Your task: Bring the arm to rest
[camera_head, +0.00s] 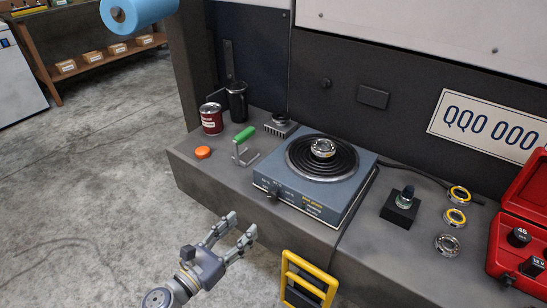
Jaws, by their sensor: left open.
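My left gripper (240,228) is open and empty. It reaches in from the bottom left, over the concrete floor and just in front of the workbench's (205,175) front edge. Its two fingers point up and to the right, apart from the bench objects. My right gripper is not in view.
On the bench stand a hot plate (275,186) with a bearing (323,148) on its coil, a red can (211,118), a green-handled tool (244,134) and an orange cap (203,152). Several bearings and a red case (525,215) are at right. A yellow frame (310,268) stands in front.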

